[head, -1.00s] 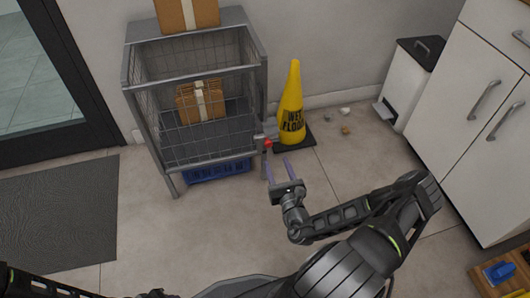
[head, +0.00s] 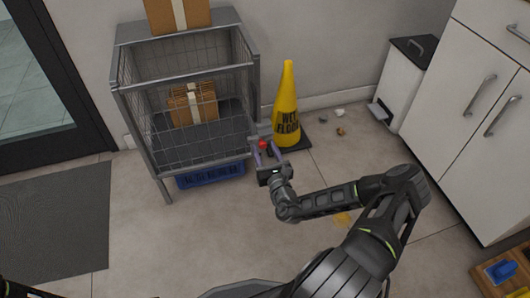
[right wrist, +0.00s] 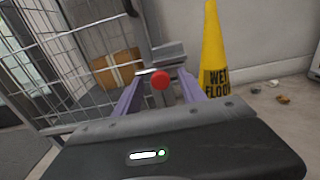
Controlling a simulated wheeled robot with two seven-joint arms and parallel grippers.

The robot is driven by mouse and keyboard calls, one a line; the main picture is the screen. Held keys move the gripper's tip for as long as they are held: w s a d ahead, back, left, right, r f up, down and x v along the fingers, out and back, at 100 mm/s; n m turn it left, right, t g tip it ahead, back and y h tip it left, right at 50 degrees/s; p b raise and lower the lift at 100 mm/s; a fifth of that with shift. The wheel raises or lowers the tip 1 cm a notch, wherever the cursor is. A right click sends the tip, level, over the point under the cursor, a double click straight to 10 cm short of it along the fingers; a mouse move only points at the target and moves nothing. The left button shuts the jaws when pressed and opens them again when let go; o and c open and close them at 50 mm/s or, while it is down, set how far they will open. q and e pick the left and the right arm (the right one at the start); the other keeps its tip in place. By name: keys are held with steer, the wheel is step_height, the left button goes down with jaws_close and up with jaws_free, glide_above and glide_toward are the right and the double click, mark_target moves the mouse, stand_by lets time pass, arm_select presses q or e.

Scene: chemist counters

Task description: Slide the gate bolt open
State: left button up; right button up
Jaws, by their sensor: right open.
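The gate bolt has a red knob (head: 263,144) at the right front corner of the grey wire cage cart (head: 190,159). In the right wrist view the red knob (right wrist: 160,80) shows between the two purple fingers, with a short pale rod to its left. My right gripper (head: 266,152) is open, its fingers on either side of the knob; I cannot tell whether they touch it. It also shows in the right wrist view (right wrist: 160,92). Part of my left arm shows at the bottom left edge of the head view, but its gripper is not in view.
A yellow wet-floor cone (head: 287,105) stands close to the right of the cart. Cardboard boxes sit in the cart (head: 180,109) and on its back ledge (head: 162,14). A blue crate (head: 210,174) is underneath. White cabinets (head: 475,110) stand right.

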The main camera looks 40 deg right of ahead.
jaws_close()
stand_by(0.6)
steer(key=shift+d, duration=0.1)
stand_by(0.8)
